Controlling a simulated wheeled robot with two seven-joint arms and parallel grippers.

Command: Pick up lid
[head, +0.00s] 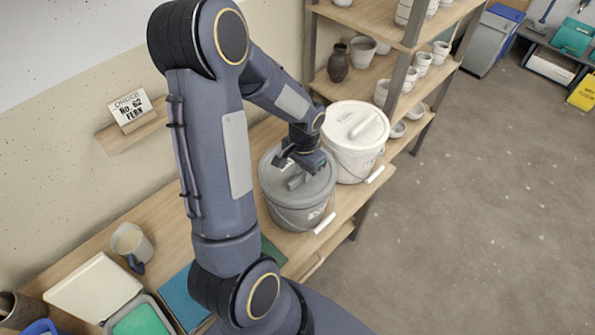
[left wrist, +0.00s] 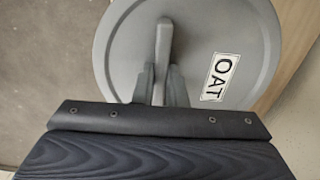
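The grey lid (head: 318,188) sits on the grey bucket (head: 291,213) on the wooden bench. In the left wrist view the round grey lid (left wrist: 125,55) has a raised bar handle (left wrist: 163,45) and a white label reading "OAT" (left wrist: 219,77). My left gripper (head: 294,172) is over the lid from above. In the left wrist view its two fingers (left wrist: 160,86) stand close on either side of the handle and look shut on it. The contact itself is partly hidden. My right gripper is not in view.
A white lidded bucket (head: 354,148) stands right beside the grey one. A shelf with pots (head: 397,50) is behind. Open floor is at the right.

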